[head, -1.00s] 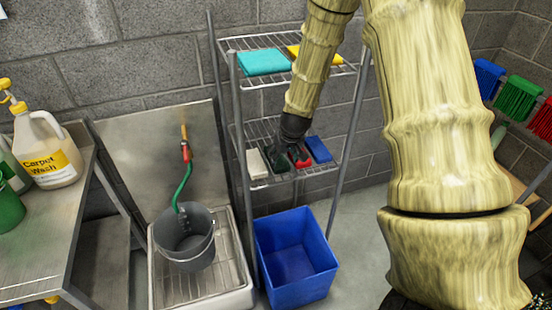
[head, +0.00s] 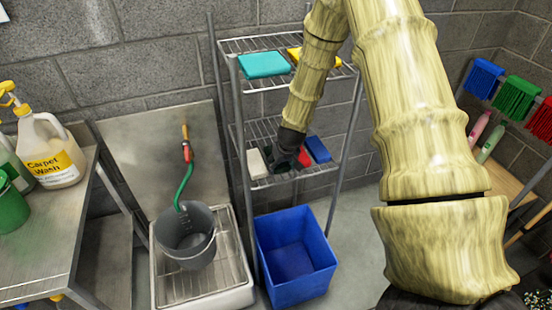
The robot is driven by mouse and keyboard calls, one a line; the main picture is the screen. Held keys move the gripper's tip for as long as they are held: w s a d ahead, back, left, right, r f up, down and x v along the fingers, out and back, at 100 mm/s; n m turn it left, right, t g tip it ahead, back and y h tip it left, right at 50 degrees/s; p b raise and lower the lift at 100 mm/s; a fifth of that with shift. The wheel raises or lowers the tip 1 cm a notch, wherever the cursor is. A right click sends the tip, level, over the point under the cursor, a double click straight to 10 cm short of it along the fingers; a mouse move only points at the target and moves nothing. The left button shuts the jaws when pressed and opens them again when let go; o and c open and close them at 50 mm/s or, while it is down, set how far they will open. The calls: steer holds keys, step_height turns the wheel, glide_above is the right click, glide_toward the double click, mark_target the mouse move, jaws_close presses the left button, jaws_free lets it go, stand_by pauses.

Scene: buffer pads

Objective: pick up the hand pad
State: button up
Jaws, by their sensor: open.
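Several small pads lie in a row on the lower wire shelf: a white pad (head: 257,163) at the left, a red pad (head: 303,158) and a blue pad (head: 318,149) at the right. Which of them is the hand pad I cannot tell from the picture. My gripper (head: 284,164) is dark and open, at the lower shelf between the white pad and the red pad. It covers whatever lies in the middle of the row. I cannot tell whether its fingers touch a pad.
A wire rack (head: 238,110) holds a teal cloth (head: 264,65) and a yellow cloth (head: 312,57) on its upper shelf, above my gripper. A blue bin (head: 295,257) stands below. A grey bucket (head: 186,236) is at the left.

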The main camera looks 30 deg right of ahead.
steer(key=c, duration=0.5)
steer(key=shift+c, duration=0.2)
steer(key=shift+r+b, duration=0.4)
steer(key=shift+r, duration=0.3)
steer(key=shift+r+b, duration=0.35)
steer(key=shift+r, duration=0.55)
steer(key=s+a+b, duration=0.4)
steer(key=s+b, duration=0.1)
steer(key=s, duration=1.2)
steer(key=shift+s+r, duration=0.2)
steer(key=shift+s, duration=0.05)
steer(key=shift+a, duration=0.1)
